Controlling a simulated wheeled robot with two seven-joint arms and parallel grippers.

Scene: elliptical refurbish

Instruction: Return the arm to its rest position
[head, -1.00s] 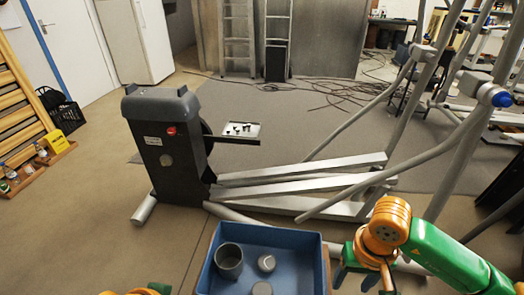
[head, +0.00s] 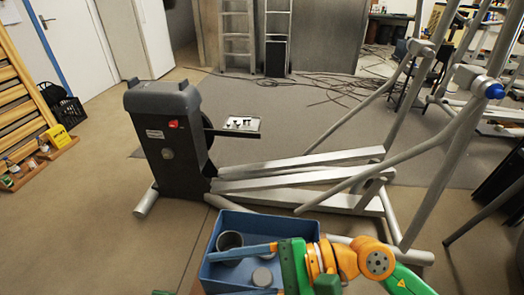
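My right arm comes in from the lower right, and its green and orange gripper (head: 237,273) reaches left over the blue bin (head: 236,219). Its two blue fingers are spread apart, one across the bin's middle and one at the picture's bottom edge. A grey cup (head: 229,240) stands in the bin behind the upper finger, which partly covers it. A small grey round part (head: 262,277) shows in the bin between the fingers, apart from both. Only a green sliver, probably of my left arm, shows at the bottom edge; its fingers are out of sight.
A grey elliptical trainer (head: 168,140) stands just beyond the bin, its rails and handle tubes stretching right. A small tray (head: 240,126) with dark parts sits beside its housing. Cables lie on the mat behind.

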